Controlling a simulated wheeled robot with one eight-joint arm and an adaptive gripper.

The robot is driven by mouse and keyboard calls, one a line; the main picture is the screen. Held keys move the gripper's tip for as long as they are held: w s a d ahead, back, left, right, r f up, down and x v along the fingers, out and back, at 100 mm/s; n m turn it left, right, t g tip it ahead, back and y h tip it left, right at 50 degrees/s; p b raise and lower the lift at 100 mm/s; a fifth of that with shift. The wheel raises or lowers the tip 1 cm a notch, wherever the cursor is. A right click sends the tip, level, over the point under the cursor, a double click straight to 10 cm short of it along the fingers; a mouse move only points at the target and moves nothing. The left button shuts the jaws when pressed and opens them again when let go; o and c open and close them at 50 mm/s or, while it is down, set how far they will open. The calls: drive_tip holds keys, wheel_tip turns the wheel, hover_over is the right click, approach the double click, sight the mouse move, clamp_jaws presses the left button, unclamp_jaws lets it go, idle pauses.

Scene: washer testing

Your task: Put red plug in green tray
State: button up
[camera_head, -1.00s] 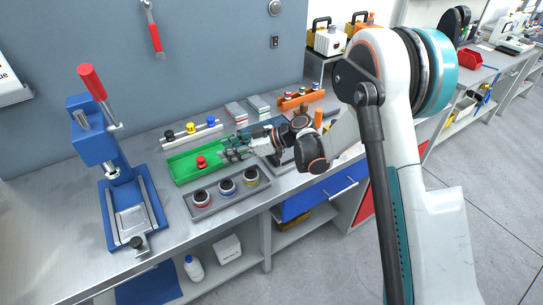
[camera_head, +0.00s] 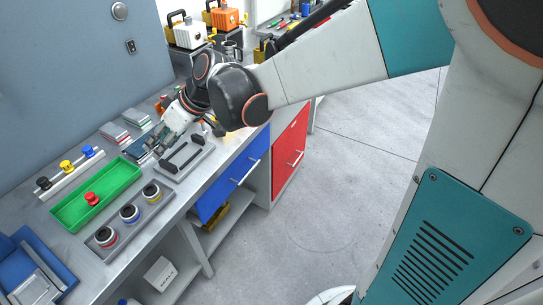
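The red plug (camera_head: 91,198) sits inside the green tray (camera_head: 122,175) on the metal workbench, toward the tray's middle. My gripper (camera_head: 152,149) is beyond the right end of the green tray, above the bench near a grey holder. It is apart from the red plug. The arm comes in from the right and its wrist hides part of the bench behind. The fingers are small and dark here, and I cannot tell how far apart they are.
A grey tray (camera_head: 168,200) with three ringed round parts lies in front of the green tray. A rail with black, yellow and blue plugs (camera_head: 66,167) stands behind it. A grey holder with black bars (camera_head: 196,163) lies to the right. A blue press (camera_head: 22,262) stands at lower left.

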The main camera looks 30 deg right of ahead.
drive_tip(key=s+d+m+t+h, duration=0.1)
drive_tip(key=s+d+m+h, duration=0.2)
drive_tip(key=s+d, duration=0.5)
drive_tip(key=s+d+r+m+t+h, duration=0.1)
drive_tip(key=s+d+m+h, duration=0.3)
drive_tip(key=s+d, duration=0.5)
drive_tip(key=s+m, duration=0.1)
drive_tip(key=s, duration=0.2)
drive_tip(key=shift+s+d+t, duration=0.15)
drive_tip(key=shift+d+t, duration=0.05)
drive_tip(key=shift+t, duration=0.1)
